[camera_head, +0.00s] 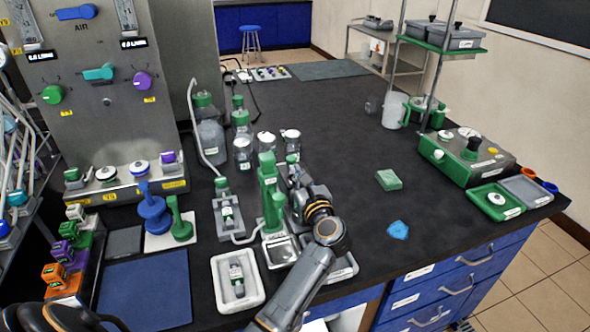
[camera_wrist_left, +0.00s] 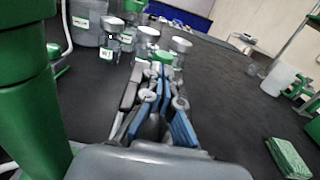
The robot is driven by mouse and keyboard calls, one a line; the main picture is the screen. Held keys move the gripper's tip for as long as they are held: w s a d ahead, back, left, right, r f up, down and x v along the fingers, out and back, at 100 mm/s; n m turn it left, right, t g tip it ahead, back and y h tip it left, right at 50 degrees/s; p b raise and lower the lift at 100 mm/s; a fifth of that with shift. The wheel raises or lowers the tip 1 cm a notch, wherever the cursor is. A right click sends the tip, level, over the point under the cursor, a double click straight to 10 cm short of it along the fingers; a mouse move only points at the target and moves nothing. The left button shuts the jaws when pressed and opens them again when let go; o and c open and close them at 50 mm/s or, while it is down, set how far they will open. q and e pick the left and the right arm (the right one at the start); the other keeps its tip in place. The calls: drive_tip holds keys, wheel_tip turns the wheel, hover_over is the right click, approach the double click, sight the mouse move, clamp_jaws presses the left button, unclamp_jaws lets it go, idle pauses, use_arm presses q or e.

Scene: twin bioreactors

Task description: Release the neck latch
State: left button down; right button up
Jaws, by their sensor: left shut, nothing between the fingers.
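A green upright stand (camera_head: 269,195) rises from the middle of the bench, above a small tray. A green column, likely the same stand, fills the left edge of the left wrist view (camera_wrist_left: 25,100). No part is clearly recognisable as the neck latch. My left gripper (camera_head: 292,176) is right beside the stand, on its right. In the left wrist view its fingers (camera_wrist_left: 158,90) are together and empty, pointing toward several lidded jars (camera_wrist_left: 146,43). Whether it touches the stand cannot be told.
Jars (camera_head: 242,153) and a large bottle (camera_head: 209,135) stand behind. A white tray (camera_head: 225,282) lies in front left. A green control box (camera_head: 467,155) stands far right. The bench centre behind is clear.

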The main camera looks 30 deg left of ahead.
use_arm(q)
drive_tip(key=v, duration=0.6)
drive_tip(key=shift+w+r, duration=0.1)
drive_tip(key=shift+r, duration=0.1)
